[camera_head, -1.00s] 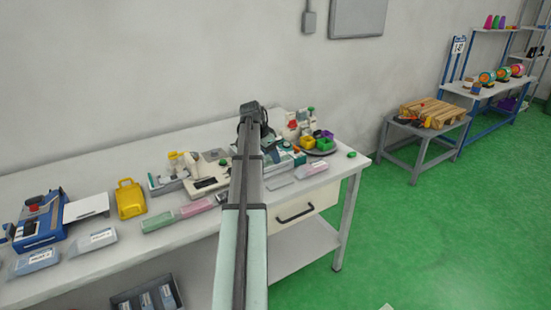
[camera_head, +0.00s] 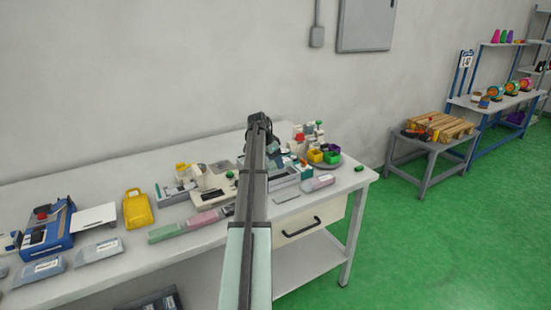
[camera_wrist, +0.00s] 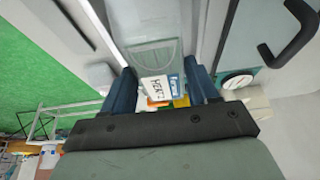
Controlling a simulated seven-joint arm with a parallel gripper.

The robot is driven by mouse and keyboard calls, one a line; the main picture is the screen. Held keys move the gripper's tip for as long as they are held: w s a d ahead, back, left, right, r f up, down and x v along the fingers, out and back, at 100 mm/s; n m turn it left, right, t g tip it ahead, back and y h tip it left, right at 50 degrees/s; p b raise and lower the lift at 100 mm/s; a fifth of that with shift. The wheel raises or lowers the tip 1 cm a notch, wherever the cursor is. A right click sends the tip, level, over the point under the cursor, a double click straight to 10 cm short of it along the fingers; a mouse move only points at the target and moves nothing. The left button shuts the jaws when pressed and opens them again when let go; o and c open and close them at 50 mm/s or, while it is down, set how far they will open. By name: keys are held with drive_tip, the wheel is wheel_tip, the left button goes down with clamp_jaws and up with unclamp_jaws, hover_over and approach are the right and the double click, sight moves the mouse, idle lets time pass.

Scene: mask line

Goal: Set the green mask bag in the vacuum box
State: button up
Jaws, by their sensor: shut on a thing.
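My gripper (camera_wrist: 162,88) is shut on a pale, greenish see-through bag (camera_wrist: 153,52) with a white printed label, between its blue fingers. In the head view my gripper (camera_head: 260,122) is over the back of the bench; my arm hides what it holds. A green bag (camera_head: 166,232) lies flat near the bench's front edge, beside a pink bag (camera_head: 203,218). Pale bags with labels lie at the left, one of them a grey bag (camera_head: 97,250). I cannot tell for sure which bench device is the vacuum box; a low cream machine (camera_head: 212,186) stands just left of my arm.
A blue device (camera_head: 47,228) and a yellow case (camera_head: 138,207) stand at the left of the bench. Small green and yellow bins (camera_head: 324,155) stand at its right end. A drawer handle (camera_head: 300,228) sticks out below the front edge.

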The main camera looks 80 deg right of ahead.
sight(274, 164)
drive_tip(key=shift+f, duration=2.35)
drive_tip(key=shift+f, duration=0.2)
drive_tip(key=o, duration=1.1)
drive_tip(key=shift+r, duration=0.2)
drive_tip(key=shift+r, duration=0.85)
drive_tip(key=shift+r, duration=3)
